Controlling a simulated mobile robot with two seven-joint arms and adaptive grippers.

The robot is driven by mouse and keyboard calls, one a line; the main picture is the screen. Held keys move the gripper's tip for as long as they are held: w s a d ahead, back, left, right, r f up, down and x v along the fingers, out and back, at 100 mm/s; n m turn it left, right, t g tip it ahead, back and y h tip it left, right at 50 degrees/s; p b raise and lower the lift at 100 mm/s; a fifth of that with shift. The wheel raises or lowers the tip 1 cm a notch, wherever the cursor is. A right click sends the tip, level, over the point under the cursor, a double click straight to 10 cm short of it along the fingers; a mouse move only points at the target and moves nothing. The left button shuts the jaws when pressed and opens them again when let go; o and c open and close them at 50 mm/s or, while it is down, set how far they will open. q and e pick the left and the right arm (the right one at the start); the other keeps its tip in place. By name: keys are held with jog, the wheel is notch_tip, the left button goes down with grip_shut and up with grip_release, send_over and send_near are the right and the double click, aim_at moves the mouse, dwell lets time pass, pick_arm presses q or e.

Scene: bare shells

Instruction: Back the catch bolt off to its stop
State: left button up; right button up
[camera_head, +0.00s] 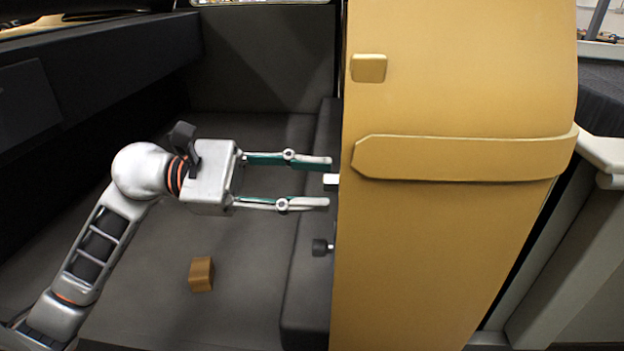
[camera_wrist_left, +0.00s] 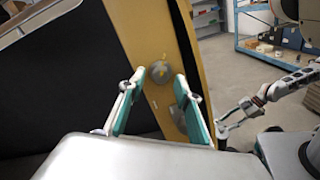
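In the head view my left gripper (camera_head: 330,181) is open, its two fingers reaching right toward the edge of a tan panel (camera_head: 440,250). A small pale block-shaped end, apparently the catch bolt (camera_head: 331,182), juts from that edge between the fingertips, with gaps to both. A dark knob (camera_head: 321,247) sticks out lower on the same edge. In the left wrist view a round grey piece (camera_wrist_left: 160,72) shows between the open fingers, and another grey piece (camera_wrist_left: 181,90) is partly hidden by the right finger. My right gripper (camera_wrist_left: 234,121) appears in that view, small, its fingers seemingly apart.
A tan strap-like bar (camera_head: 465,158) and a small tan block (camera_head: 369,68) sit on the panel's face. A loose brown block (camera_head: 201,274) lies on the dark floor below my left gripper. Blue shelving (camera_wrist_left: 265,45) stands in the background.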

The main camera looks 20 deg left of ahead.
pick_arm(q)
jog(key=shift+w+d, duration=0.1)
jog(key=shift+d, duration=0.15)
pick_arm(e)
jog(key=shift+s+d, duration=0.1)
pick_arm(q)
grip_shut()
pick_arm(e)
jog(key=shift+w+r, duration=0.1)
jog(key=shift+w, duration=0.2)
jog(key=shift+w+r, duration=0.1)
jog(key=shift+r, duration=0.05)
